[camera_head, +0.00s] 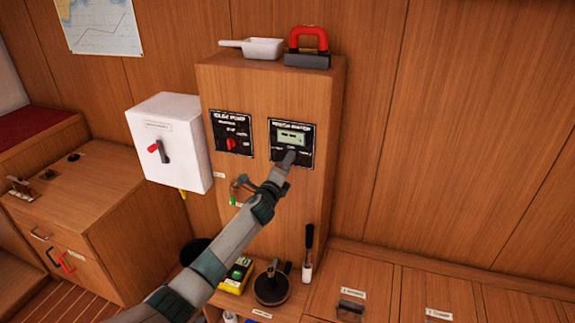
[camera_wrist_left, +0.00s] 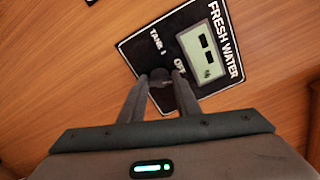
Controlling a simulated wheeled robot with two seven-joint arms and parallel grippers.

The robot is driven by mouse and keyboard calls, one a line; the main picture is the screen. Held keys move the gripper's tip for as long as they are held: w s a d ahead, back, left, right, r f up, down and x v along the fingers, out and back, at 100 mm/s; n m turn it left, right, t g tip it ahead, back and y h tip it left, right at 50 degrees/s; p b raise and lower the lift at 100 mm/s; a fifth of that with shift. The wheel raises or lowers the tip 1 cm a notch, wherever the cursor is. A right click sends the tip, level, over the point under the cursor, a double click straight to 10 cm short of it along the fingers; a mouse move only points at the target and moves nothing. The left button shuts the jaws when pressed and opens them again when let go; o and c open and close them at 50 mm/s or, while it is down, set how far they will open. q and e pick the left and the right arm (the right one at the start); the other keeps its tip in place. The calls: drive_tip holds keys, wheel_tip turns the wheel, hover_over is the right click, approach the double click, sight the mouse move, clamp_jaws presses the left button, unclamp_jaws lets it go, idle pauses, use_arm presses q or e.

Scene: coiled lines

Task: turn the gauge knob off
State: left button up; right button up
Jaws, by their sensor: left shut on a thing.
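The gauge panel is a black plate marked FRESH WATER (camera_head: 308,136) with a pale green display, on the front of the tall wooden cabinet. It also shows in the left wrist view (camera_wrist_left: 209,48), with the words TANK and OFF near the knob. The dark round gauge knob (camera_wrist_left: 160,75) sits low on that plate. My left gripper (camera_head: 287,158) reaches the panel from below and is shut on the knob, one finger on each side in the left wrist view (camera_wrist_left: 160,84). Fingers hide the knob in the head view, and its pointing direction cannot be told. My right gripper is out of view.
A bilge pump panel (camera_head: 232,133) with a red knob is left of the gauge. A white switch box (camera_head: 183,125) juts out further left. A white scoop (camera_head: 262,48) and a red-handled block (camera_head: 307,58) stand on top. Several items crowd the counter below.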

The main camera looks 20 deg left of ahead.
use_arm(q)
drive_tip(key=shift+f+n, duration=0.1)
drive_tip(key=shift+n, duration=1.8)
drive_tip(key=o, duration=1)
drive_tip(key=shift+o, duration=0.2)
drive_tip(key=shift+s, duration=0.2)
drive_tip(key=s+b, duration=0.3)
drive_tip(key=s, duration=1.4)
drive_tip(key=shift+a, duration=0.3)
